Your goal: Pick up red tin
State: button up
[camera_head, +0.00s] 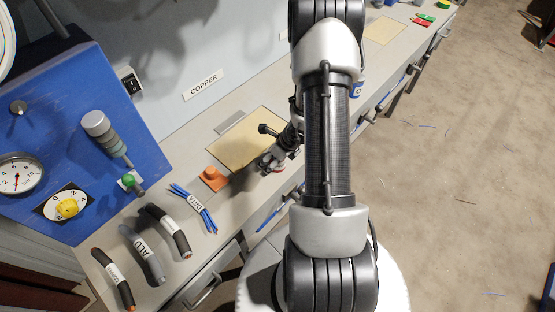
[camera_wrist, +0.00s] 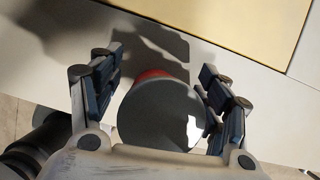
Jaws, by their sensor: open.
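The red tin (camera_wrist: 165,112) shows in the wrist view as a round, dark grey top with a red side edge behind it. It stands between the two open fingers of my gripper (camera_wrist: 160,95), close to the right finger; whether a finger touches it I cannot tell. In the head view my gripper (camera_head: 283,150) is low over the bench, and a small red and grey part of the tin (camera_head: 267,164) shows below it. The rest of the tin is hidden by the gripper there.
The bench (camera_head: 150,205) carries a tan mat (camera_head: 240,145), an orange stamp-like object (camera_head: 212,179), blue cables (camera_head: 196,208) and several labelled cable pieces. A blue panel (camera_head: 75,140) with gauge and knobs stands at left. The bench's front edge runs close by the tin.

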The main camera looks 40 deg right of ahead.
jog(key=c, duration=1.3)
